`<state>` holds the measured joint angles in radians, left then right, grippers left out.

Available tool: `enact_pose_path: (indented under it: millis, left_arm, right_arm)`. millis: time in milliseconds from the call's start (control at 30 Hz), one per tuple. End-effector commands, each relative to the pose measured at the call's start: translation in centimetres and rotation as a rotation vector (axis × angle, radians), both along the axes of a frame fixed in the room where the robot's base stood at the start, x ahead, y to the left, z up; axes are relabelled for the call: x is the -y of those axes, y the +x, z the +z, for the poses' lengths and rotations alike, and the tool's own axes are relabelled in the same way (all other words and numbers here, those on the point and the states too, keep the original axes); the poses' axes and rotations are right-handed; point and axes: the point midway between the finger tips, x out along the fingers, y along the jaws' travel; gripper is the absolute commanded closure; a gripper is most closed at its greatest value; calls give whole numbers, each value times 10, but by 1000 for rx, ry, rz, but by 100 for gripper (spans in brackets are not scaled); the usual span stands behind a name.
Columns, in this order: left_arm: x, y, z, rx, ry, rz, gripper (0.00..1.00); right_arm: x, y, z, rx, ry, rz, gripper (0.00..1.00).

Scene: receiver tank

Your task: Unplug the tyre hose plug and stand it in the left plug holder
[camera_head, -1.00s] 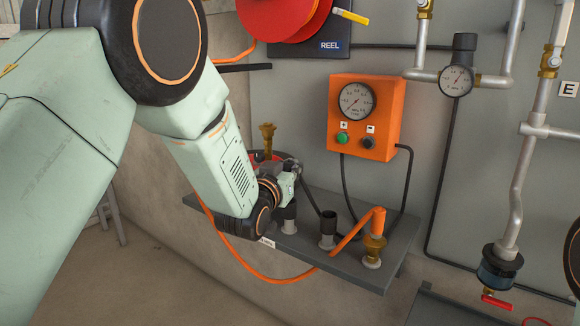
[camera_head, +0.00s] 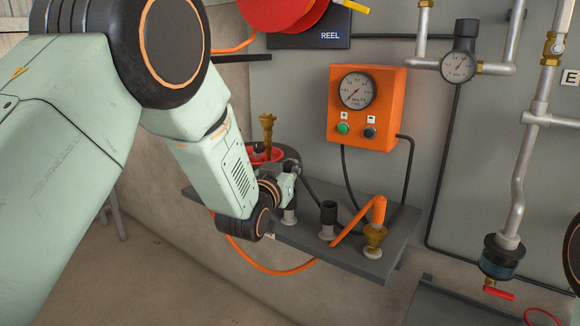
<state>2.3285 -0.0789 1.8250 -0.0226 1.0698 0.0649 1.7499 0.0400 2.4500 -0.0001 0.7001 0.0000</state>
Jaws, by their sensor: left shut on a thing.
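My left gripper (camera_head: 287,189) is shut on what looks like the tyre hose plug, mostly hidden by the fingers. A black hose (camera_head: 309,188) runs close by the fingers. The gripper is right above the left plug holder (camera_head: 289,215), a short black cylinder on a pale base on the grey shelf. I cannot tell whether the plug touches or sits in it. A similar holder (camera_head: 328,215) stands to its right, with nothing visible in it. My right gripper is not in view.
An orange hose (camera_head: 345,233) ends in a brass fitting (camera_head: 375,240) upright on the grey shelf (camera_head: 370,268). A brass fitting (camera_head: 267,128) rises behind my left wrist near a red round part (camera_head: 276,154). An orange gauge box (camera_head: 366,108) hangs above. Pipes (camera_head: 517,190) stand right.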

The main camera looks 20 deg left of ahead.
Motion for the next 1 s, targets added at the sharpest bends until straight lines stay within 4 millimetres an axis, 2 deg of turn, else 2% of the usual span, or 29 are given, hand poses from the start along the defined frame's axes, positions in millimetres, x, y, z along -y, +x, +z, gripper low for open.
enact_pose_path:
  millis: [1000]
  left_arm:
    - [1,-1,-14,1,0,0,100]
  right_arm:
    - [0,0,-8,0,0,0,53]
